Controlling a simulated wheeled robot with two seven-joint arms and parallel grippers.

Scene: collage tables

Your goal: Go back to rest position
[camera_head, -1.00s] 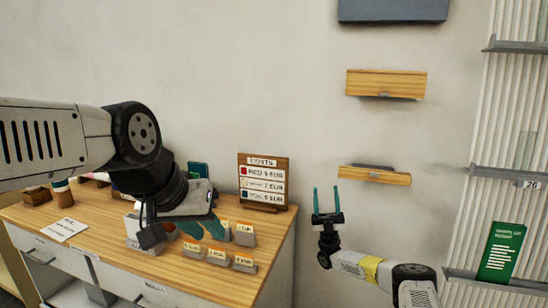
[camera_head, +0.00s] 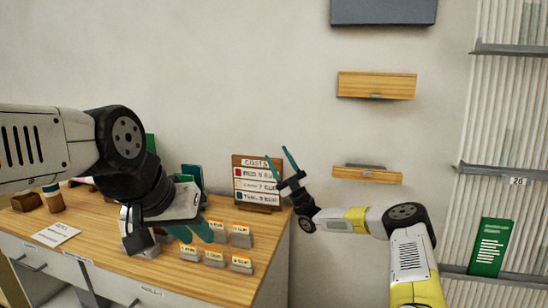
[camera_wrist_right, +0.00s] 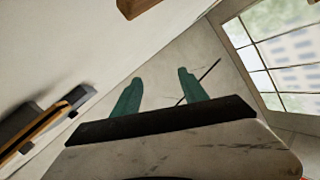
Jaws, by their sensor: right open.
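My right gripper (camera_head: 281,163) is raised in front of the wall, by the right end of the costs sign in the head view. Its two teal fingers stand apart with nothing between them; they also show apart and empty in the right wrist view (camera_wrist_right: 160,92). My left gripper (camera_head: 197,232) hangs over the desk with its teal fingers pointing right and down, behind the small card holders in reach. Its wrist hides much of it, so its opening is unclear.
The wooden desk (camera_head: 190,282) carries card holders (camera_head: 214,258), a costs sign (camera_head: 258,190), a paper (camera_head: 55,234) and a cup (camera_head: 53,197). Two wooden wall shelves (camera_head: 376,85) (camera_head: 367,175) are to the right. A green booklet (camera_head: 491,247) stands on a grey rack.

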